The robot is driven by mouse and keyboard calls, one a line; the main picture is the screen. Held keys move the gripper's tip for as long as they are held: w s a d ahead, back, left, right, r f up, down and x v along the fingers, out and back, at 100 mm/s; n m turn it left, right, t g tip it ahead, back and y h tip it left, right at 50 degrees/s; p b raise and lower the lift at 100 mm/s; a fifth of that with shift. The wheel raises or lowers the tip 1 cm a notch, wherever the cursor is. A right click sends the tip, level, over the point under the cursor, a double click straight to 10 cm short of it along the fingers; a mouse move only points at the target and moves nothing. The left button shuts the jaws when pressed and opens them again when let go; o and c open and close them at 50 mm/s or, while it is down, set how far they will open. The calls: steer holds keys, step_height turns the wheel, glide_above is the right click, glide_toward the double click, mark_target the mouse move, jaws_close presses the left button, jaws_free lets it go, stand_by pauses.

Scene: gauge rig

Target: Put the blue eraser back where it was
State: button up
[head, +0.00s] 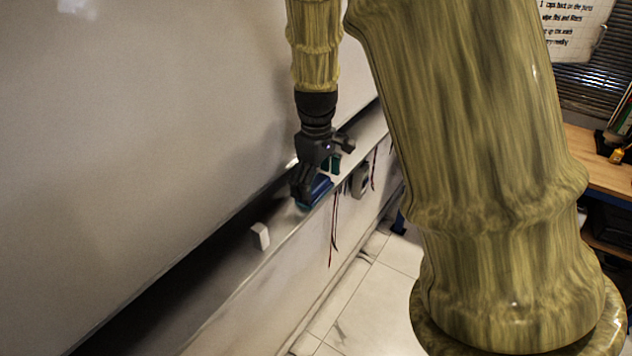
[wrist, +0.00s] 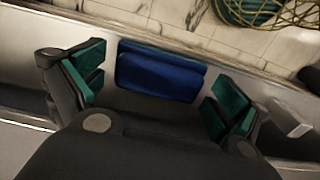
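The blue eraser (head: 319,188) lies on the narrow whiteboard ledge (head: 238,282) in the head view, partly hidden by my gripper (head: 318,182). In the wrist view the blue eraser (wrist: 160,75) shows a blue top face and a darker edge. My gripper (wrist: 157,88) is open there, with one teal-padded finger on each side of the eraser. A gap shows between the eraser and the left finger; the right finger is close to its other end, and I cannot tell if they touch.
A small white block (head: 261,236) stands on the ledge nearer the camera; it also shows in the wrist view (wrist: 289,117). The whiteboard (head: 150,130) rises behind the ledge. Dark and red cords (head: 334,228) hang below the ledge. A wooden desk (head: 600,170) stands at right.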

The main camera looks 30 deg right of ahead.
mark_target(316, 183)
steer(key=shift+r, duration=0.15)
step_height(316, 183, up, 12)
steer(key=b, duration=0.3)
stand_by(0.5)
stand_by(0.4)
